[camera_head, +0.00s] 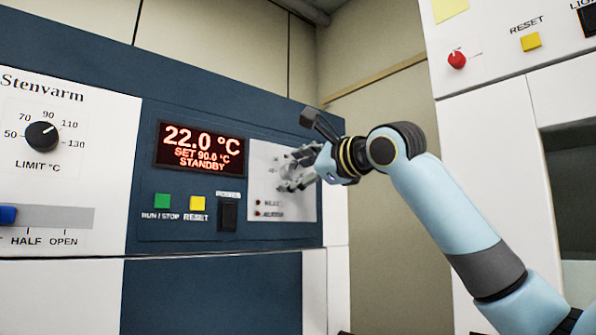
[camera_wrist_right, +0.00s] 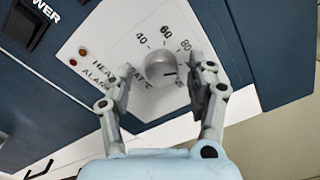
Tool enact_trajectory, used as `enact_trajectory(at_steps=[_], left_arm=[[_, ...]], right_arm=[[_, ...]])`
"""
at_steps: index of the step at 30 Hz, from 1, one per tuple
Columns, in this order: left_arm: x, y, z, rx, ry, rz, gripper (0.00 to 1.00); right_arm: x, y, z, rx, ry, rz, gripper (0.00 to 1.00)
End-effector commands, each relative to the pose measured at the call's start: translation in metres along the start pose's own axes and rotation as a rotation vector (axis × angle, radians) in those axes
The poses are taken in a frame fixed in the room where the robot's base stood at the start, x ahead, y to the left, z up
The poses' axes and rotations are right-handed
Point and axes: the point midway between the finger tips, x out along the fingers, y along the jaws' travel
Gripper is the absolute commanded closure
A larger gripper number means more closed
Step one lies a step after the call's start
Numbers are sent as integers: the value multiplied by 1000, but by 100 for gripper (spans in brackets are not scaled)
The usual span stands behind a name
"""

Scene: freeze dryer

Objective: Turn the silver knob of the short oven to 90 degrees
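The silver knob (camera_wrist_right: 161,68) is a round grey knob on a white dial plate, with numbers such as 40, 60 and 80 around it. Its dark pointer line points roughly right in the right wrist view. My right gripper (camera_head: 298,169) is in front of the white dial plate (camera_head: 303,207) and hides the knob in the head view. In the right wrist view its two fingers are apart, one on each side of the knob; I cannot tell whether they touch it. The oven's red display (camera_head: 200,147) reads 22.0 °C, SET 90.0 °C, STANDBY. My left gripper is out of view.
Left of the dial plate are a green RUN/STOP button (camera_head: 162,201), a yellow RESET button (camera_head: 197,203) and a black power switch (camera_head: 228,214). A black LIMIT knob (camera_head: 42,135) and blue slider (camera_head: 8,214) are further left. A white cabinet (camera_head: 490,120) stands at right.

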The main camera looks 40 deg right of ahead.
Motion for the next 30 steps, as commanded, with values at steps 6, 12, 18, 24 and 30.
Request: enact_trajectory(at_steps=[6,12,18,24,30], left_arm=[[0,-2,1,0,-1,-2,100],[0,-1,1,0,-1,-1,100],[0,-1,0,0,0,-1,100],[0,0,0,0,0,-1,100],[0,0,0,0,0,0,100]], right_arm=[[0,-2,1,-1,-2,-3,43],[-1,-22,15,0,-5,-7,43],[-1,-57,39,1,-5,-8,43],[0,-78,54,0,-2,-4,43],[0,-83,57,-1,-1,-1,43]])
